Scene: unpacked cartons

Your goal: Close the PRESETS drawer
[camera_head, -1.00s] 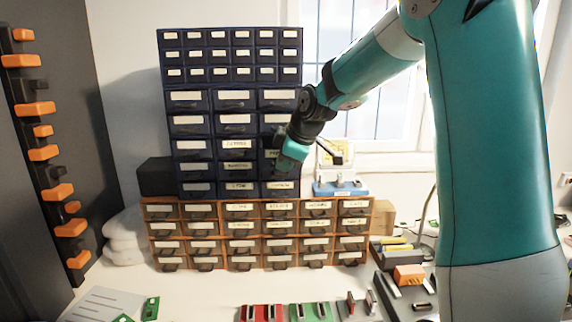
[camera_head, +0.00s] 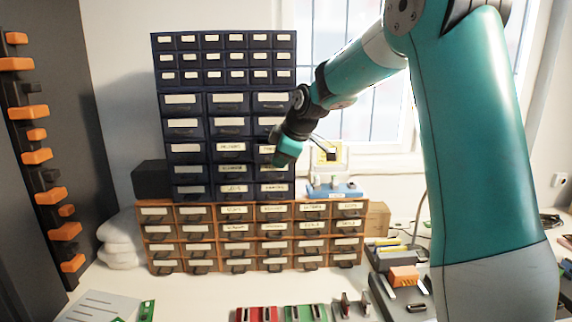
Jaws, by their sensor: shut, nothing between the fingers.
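A dark blue drawer cabinet (camera_head: 157,90) stands on an orange-brown drawer unit (camera_head: 208,228). Its drawers carry pale labels, several with lettering too small to read surely, so I cannot tell which one is the PRESETS drawer. My gripper (camera_head: 284,158) is shut and empty, pointing down and to the left at the right column of the blue cabinet. It partly hides the labelled drawers there (camera_head: 266,149), and I cannot tell whether it touches one. No drawer plainly stands out, though those behind my gripper are partly hidden.
A blue-based stand (camera_head: 335,190) is right of the cabinet, close to my gripper. A black box (camera_head: 151,180) is on the left. A cardboard box (camera_head: 376,219) and an orange part (camera_head: 404,276) are at the right. Red and green holders (camera_head: 305,312) line the table front.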

